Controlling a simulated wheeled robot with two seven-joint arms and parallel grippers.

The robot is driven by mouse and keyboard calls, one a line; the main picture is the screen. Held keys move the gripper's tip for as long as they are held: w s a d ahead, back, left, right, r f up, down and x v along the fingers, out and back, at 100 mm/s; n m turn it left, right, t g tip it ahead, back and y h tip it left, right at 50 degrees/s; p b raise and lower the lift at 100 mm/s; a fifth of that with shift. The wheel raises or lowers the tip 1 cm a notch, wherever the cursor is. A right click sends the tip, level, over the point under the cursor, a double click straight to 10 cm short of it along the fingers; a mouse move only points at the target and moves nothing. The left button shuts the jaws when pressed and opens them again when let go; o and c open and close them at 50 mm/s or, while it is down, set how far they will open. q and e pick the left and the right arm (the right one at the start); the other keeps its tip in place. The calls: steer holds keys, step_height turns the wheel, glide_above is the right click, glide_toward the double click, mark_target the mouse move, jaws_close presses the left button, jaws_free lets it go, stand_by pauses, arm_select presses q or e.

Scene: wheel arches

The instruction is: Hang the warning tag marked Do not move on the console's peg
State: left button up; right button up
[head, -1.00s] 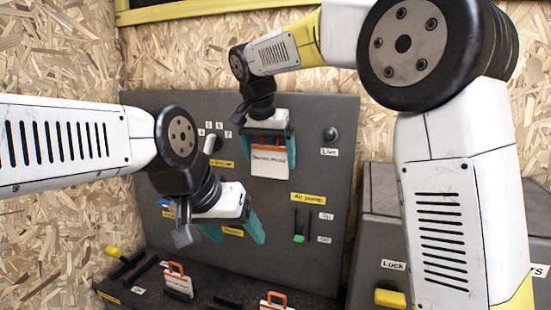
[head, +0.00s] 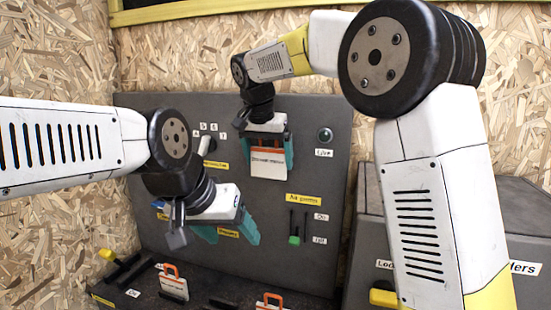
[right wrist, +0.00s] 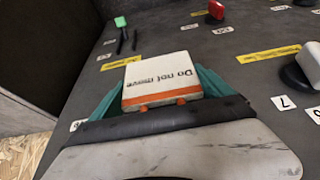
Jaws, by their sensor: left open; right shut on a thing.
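The white warning tag (head: 268,167) with an orange top is held upright in front of the console (head: 265,225). Its print reads "Do not move" in the right wrist view (right wrist: 162,78). My right gripper (head: 268,148) is shut on the tag's orange upper part, with its teal fingers on either side. I cannot pick out the peg; the tag and gripper cover part of the panel. My left gripper (head: 228,233) is open and empty, lower and to the left, in front of the panel's lower labels.
Two more orange-handled tags (head: 173,284) (head: 270,303) stand on the console's lower shelf. A green-tipped switch (head: 294,238), a round lamp (head: 325,135) and a pale-handled knob (head: 205,146) project from the panel. A grey cabinet (head: 520,210) stands at the right.

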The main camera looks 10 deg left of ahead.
steer(key=o, duration=1.3)
steer(key=shift+c, duration=0.2)
